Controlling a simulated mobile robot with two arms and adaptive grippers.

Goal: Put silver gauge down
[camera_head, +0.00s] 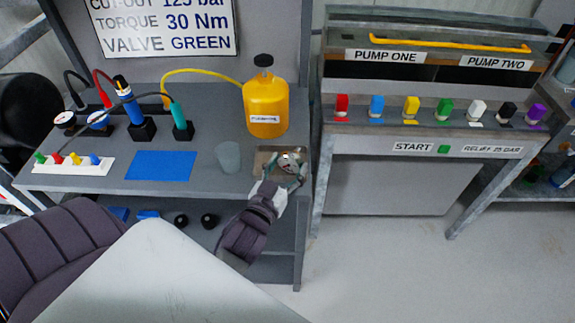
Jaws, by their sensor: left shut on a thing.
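My left gripper (289,171) is over the right end of the grey workbench (225,100), its fingers shut around the silver gauge (290,160). The gauge has a round pale face turned upward. It is at a shallow metal tray (263,153) on the bench; the fingers hide part of the tray. I cannot tell whether the gauge touches the tray floor. My right gripper is not in view.
A clear cup (229,157) stands just left of the tray, and a yellow bottle (266,110) stands behind it. A blue mat (160,166) lies further left. The pump stand (430,130) with coloured knobs is to the right, past a gap.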

